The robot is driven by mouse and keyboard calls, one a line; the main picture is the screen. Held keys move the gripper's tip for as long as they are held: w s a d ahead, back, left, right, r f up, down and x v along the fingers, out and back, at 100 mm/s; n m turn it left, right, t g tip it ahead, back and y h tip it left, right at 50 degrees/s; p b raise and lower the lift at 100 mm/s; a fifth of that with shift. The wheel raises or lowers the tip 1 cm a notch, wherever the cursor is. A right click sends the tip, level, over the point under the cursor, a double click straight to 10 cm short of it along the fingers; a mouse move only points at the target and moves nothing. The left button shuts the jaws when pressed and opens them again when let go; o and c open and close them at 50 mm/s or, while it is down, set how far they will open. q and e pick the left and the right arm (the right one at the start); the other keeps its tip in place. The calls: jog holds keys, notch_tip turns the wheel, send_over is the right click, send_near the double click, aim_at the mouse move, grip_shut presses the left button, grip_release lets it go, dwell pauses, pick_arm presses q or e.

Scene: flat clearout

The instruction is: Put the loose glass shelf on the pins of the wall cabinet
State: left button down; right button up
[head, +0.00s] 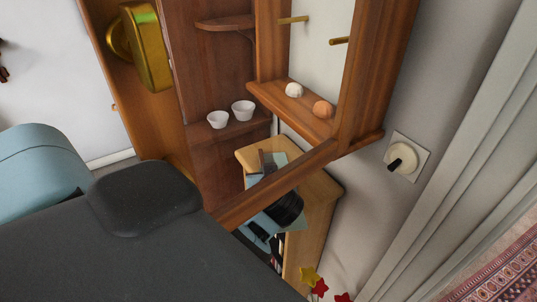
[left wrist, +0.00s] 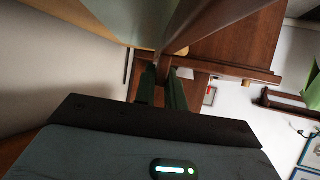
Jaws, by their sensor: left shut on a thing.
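The wall cabinet (head: 365,70) is a wooden frame with a pale back in the head view. Two brass pins show inside, one (head: 293,20) at the left and one (head: 339,41) at the right. My right gripper is out of view.
The wooden bar (head: 275,185) runs from the cabinet's lower corner across my left arm. A white and an orange rounded object (head: 322,109) rest on the cabinet floor. White bowls (head: 218,119) stand on a ledge to the left. A wooden sideboard (head: 320,200) is below.

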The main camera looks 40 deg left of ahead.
pick_arm(q)
jog(key=shift+f, duration=0.1)
jog(key=c, duration=1.5)
grip_release()
jog(key=shift+s+d+r, duration=0.1)
jog(key=shift+d+r, duration=0.1)
jog(key=shift+r, duration=0.1)
jog(key=shift+o, duration=0.5)
jog(key=v, duration=1.1)
jog(key=shift+s+d, duration=0.25)
